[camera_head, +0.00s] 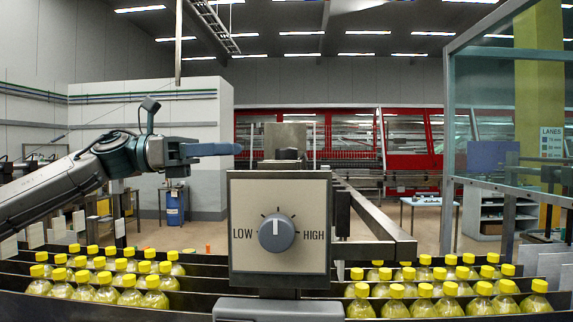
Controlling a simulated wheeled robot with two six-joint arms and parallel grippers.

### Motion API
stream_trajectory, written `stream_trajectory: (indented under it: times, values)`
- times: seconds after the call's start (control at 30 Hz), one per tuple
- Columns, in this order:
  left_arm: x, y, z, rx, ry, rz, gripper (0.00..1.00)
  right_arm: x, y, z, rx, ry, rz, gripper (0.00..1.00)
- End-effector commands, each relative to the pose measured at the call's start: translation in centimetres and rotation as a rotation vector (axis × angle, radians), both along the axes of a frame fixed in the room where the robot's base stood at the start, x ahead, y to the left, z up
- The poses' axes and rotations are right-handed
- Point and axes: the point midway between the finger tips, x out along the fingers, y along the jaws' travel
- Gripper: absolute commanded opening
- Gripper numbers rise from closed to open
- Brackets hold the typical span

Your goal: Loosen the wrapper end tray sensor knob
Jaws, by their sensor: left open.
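The sensor knob (277,234) is a round grey-blue dial on a beige square panel (300,262), marked LOW on its left and HIGH on its right. The knob's white pointer line points about straight up. The panel faces me at the middle of the view, in a dark frame. My left gripper (236,149) comes in from the left, seen side-on, with its fingers pointing right. It is open and empty, above and left of the knob and apart from it. My right gripper is not in view.
Lanes of yellow-capped bottles (104,278) lie left of the panel, with more bottles (440,290) to the right. A metal rail (375,222) runs back behind the panel. A clear guard (500,110) stands at the right. The space before the panel looks clear.

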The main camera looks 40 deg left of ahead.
Motion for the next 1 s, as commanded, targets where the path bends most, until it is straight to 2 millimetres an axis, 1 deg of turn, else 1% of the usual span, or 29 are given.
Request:
stream_trajectory:
  times: [0.03, 0.1, 0.17, 0.27, 0.47, 0.83, 1.0]
  values:
    - [-0.2, -0.8, -0.8, 0.029, 0.014, -0.02, 0.55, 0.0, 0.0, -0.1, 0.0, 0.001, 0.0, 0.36]
    - [-0.3, -1.4, -1.1, 0.048, 0.018, -0.036, 0.55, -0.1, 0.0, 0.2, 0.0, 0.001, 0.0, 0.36]
    - [-0.2, -1.7, -1.0, 0.051, 0.02, -0.039, 0.55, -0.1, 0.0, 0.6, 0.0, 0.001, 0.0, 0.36]
    - [0.4, -2.5, -0.8, 0.049, 0.02, -0.039, 0.55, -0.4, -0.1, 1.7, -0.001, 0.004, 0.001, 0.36]
    - [1.8, -4.6, -0.5, 0.046, 0.022, -0.038, 0.55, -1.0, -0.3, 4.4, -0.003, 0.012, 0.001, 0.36]
    - [3.9, -8.1, -0.6, 0.046, 0.023, -0.035, 0.55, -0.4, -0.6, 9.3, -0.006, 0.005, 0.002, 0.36]
    - [4.6, -9.2, -0.8, 0.047, 0.021, -0.039, 0.55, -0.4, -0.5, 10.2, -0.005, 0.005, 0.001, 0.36]
